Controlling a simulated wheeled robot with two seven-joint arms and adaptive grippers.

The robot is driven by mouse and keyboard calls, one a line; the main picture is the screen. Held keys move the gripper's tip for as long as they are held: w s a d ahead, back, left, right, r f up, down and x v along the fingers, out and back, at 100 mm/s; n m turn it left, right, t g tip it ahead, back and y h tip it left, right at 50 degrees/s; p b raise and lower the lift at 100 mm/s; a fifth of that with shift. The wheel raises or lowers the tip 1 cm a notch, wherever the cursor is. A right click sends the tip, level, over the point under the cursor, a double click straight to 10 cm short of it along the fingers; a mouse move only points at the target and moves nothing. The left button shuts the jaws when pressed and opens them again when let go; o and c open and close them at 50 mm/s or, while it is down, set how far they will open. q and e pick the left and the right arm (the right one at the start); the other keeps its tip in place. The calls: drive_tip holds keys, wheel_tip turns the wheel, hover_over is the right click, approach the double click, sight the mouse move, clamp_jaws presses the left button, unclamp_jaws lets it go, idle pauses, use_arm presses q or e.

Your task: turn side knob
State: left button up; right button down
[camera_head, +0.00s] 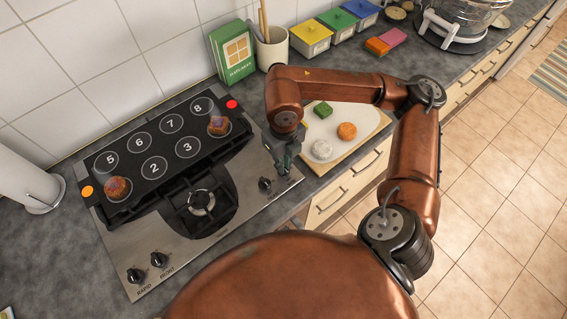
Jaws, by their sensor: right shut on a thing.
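The steel hob (235,205) has black control knobs along its front edge. Two knobs, labelled RAPID (136,275) and FRONT (159,259), are at the left. Another knob (265,184) shows at the right, just left of my right gripper. My right gripper (284,169) points down at the hob's right end and is shut on the side knob, which it mostly hides. No label on that knob can be read. My left gripper is not in view.
A tray (345,160) with green, orange and white pieces sits right of the gripper. A green box (232,50) and utensil pot (272,47) stand behind.

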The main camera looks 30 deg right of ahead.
drive_tip(key=c, duration=2)
unclamp_jaws()
drive_tip(key=shift+c, duration=0.2)
drive_tip(key=shift+r, duration=0.1)
wheel_tip(320, 180, up, 12)
